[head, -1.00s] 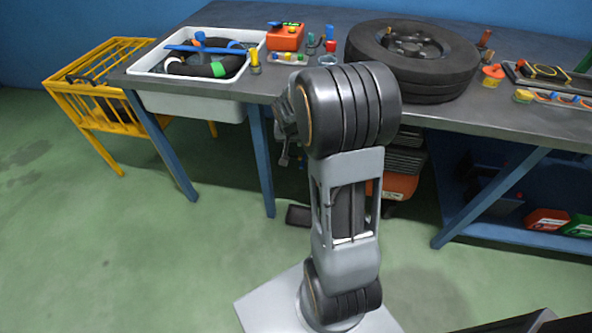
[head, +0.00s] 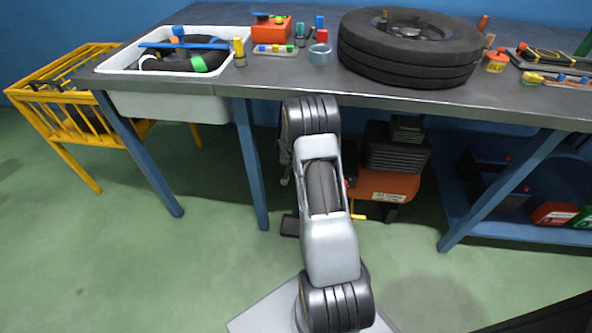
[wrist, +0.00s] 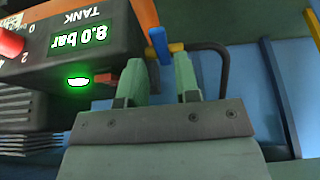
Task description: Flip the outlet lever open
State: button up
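The compressor (head: 388,185), orange with a dark motor, stands under the bench in the head view. A small yellow piece (head: 362,217) shows low on its left side. In the wrist view its dark panel (wrist: 85,25) reads "TANK 8.0 bar", upside down. A small blue piece (wrist: 158,45) with a yellow part (wrist: 176,47) sits just beyond my fingertips, by a dark bent pipe (wrist: 215,50). I cannot tell for certain which is the outlet lever. My gripper (wrist: 158,70) is open, with a gap between its fingers and nothing clearly held. The arm hides it in the head view.
The bench edge (head: 420,96) runs above the compressor, with blue legs (head: 250,160) on either side. A tire (head: 410,65) and a white basin (head: 110,62) rest at the bench. A yellow cart (head: 60,135) stands left. The green floor in front is mostly clear.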

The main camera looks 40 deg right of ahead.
jog(key=shift+b+x, duration=0.35)
jog(key=shift+x, duration=1.55)
jog(key=shift+c, duration=0.4)
grip_shut()
